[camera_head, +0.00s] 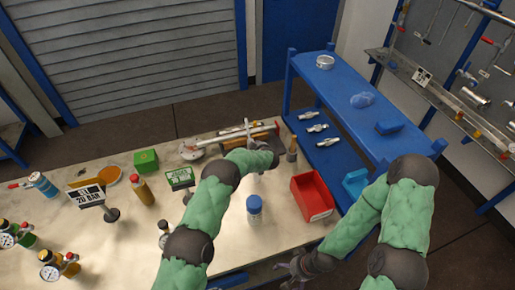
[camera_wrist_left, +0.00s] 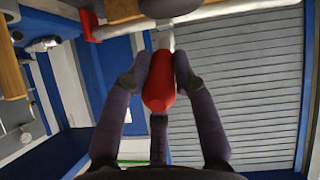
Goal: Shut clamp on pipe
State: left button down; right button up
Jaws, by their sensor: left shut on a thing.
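The red handle (camera_wrist_left: 159,84), which looks like the clamp's lever, fills the middle of the left wrist view. My left gripper (camera_wrist_left: 160,78) has a finger on each side and is shut on it. A metal stem runs from the handle to dark and metal parts (camera_wrist_left: 170,8) at the top edge; whether the clamp is closed around the pipe cannot be told. In the head view my left arm reaches the pipe assembly (camera_head: 245,130) at the back of the table, and hides the handle and fingers. My right gripper (camera_head: 291,268) is empty and open at the front edge.
A green box (camera_head: 146,161), a bottle (camera_head: 142,189) and gauges (camera_head: 50,272) stand left. A blue shelf (camera_head: 345,110) holds metal fittings. The front middle table is fairly clear.

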pick_arm(q)
jog(key=shift+w+a+r+g+p, duration=0.15)
jog(key=shift+r+g+p, duration=0.1)
jog(key=shift+g+p, duration=0.5)
jog(key=shift+w+r+g+h, duration=0.15)
jog(key=shift+r+g+h, duration=0.05)
jog(key=shift+g+h, duration=0.2)
jog(key=shift+w+a+r+g+b, duration=0.15)
jog(key=shift+w+g+b, duration=0.05)
jog(key=shift+g+b, duration=0.15)
jog(key=shift+w+a+r+g+h+b, duration=0.2)
jog(key=shift+w+r+g+h+b, duration=0.15)
jog(key=shift+g+b, duration=0.55)
jog(key=c, duration=1.1)
grip_release()
jog(key=shift+o, duration=0.2)
jog(key=shift+a+r, duration=0.1)
jog(key=shift+r, duration=0.15)
jog(key=shift+w+r, duration=0.1)
jog(key=shift+r, duration=0.05)
